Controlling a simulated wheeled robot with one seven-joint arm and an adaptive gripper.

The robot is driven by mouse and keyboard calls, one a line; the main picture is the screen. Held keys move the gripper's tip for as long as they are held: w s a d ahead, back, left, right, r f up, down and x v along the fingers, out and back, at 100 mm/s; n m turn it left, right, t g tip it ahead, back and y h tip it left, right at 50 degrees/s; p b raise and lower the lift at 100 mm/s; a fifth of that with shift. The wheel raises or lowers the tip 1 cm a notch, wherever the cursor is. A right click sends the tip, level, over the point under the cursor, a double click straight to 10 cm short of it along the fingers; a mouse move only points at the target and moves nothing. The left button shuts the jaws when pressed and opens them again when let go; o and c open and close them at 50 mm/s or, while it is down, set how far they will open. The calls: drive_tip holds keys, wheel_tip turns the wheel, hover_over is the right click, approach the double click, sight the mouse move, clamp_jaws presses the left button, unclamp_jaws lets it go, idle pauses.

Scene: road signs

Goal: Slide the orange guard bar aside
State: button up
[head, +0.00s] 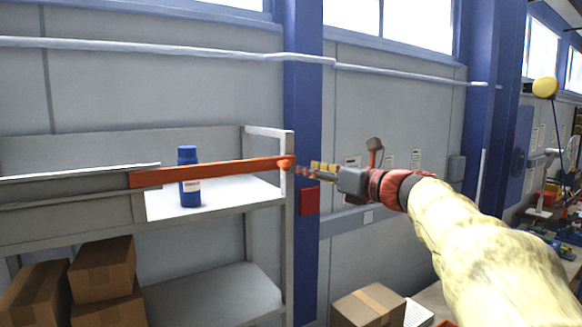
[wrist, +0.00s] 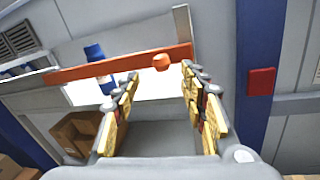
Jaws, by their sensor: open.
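The orange guard bar (head: 226,170) runs across the front of the upper shelf, its left end at a grey rail and its right end at an orange knob (head: 286,162). In the wrist view the bar (wrist: 120,65) crosses ahead of my gripper, with the knob (wrist: 161,62) beyond the fingertips. My gripper (head: 305,170) is to the right of the knob in the head view, close to it. In the wrist view my gripper (wrist: 160,85) is open, its two fingers apart with nothing between them. I cannot tell whether a fingertip touches the knob.
A blue bottle (head: 189,178) stands on the shelf (head: 235,192) behind the bar. Cardboard boxes (head: 103,270) sit below on the left, and another box (head: 368,305) is at lower right. A blue pillar (head: 304,80) and a red wall box (head: 310,201) are beside the shelf.

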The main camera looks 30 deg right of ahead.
sight(290, 167)
drive_tip(key=p+x, duration=0.2)
drive_tip(key=x, duration=0.5)
drive_tip(key=shift+w+f, duration=0.1)
drive_tip(key=shift+w, duration=0.3)
clamp_jaws()
idle(0.6)
